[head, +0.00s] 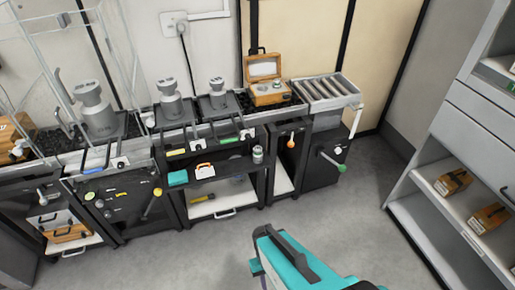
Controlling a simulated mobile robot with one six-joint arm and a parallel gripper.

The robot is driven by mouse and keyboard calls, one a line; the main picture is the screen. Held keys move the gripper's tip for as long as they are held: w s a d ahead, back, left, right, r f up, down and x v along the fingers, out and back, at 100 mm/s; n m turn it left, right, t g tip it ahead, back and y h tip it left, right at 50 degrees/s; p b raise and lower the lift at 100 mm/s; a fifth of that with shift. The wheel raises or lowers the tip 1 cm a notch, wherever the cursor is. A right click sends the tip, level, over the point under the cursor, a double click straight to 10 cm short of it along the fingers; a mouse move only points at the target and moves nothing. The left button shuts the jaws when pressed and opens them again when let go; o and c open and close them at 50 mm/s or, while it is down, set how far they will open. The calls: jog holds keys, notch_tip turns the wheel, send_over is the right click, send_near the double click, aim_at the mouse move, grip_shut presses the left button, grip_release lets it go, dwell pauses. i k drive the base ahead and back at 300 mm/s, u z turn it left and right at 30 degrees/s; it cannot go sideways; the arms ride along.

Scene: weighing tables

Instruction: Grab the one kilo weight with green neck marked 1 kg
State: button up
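Three large grey weights stand on the weighing tables in the head view: the largest on the left (95,112), one in the middle (170,103) and a smaller one to its right (217,94). I cannot read their markings, and no green neck is clear on them. A small grey-green cylinder (257,155) stands on a shelf below the right part of the tables; its marking is too small to read. My teal and dark gripper end (264,252) shows at the bottom, over the floor and well apart from the tables. Its fingers cannot be made out.
An open wooden box (268,92) with small metal pieces sits right of the weights. A roller tray (328,92) stands beyond it. A teal item (178,178) lies on the shelf. A grey cabinet (452,215) holds cardboard boxes at right. The floor between is clear.

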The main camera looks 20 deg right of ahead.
aim_at(258, 153)
jog(key=u, duration=0.45)
jog(key=k, duration=1.35)
jog(key=u, duration=1.05)
jog(key=i, duration=1.9)
jog(key=z, duration=0.4)
